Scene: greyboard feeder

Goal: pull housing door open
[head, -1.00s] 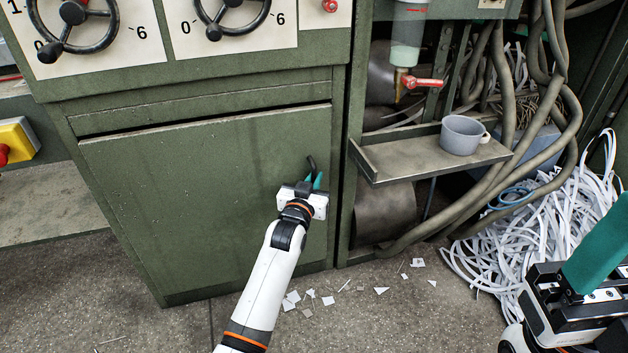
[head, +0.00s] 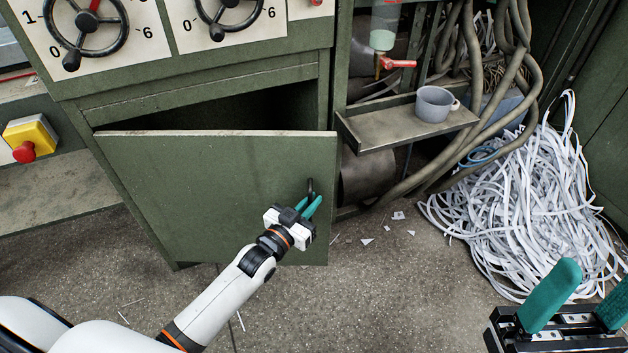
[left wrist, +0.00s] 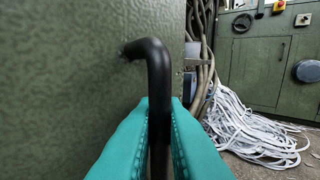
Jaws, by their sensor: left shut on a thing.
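The green housing door (head: 215,190) in the head view stands partly open, its right side swung out and a dark gap showing above its top edge. Its black handle (head: 310,188) is near the right edge. My left gripper (head: 311,203) is shut on this handle, and the left wrist view shows the black bent handle (left wrist: 158,75) between its teal fingers (left wrist: 158,140). My right gripper (head: 577,300) is at the lower right of the head view, with its teal fingers apart and nothing between them.
A shelf (head: 385,128) with a grey cup (head: 434,104) juts out right of the door. Thick hoses (head: 470,130) and a heap of white paper strips (head: 530,205) lie further right. The floor (head: 370,300) in front is mostly clear, with a few scraps.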

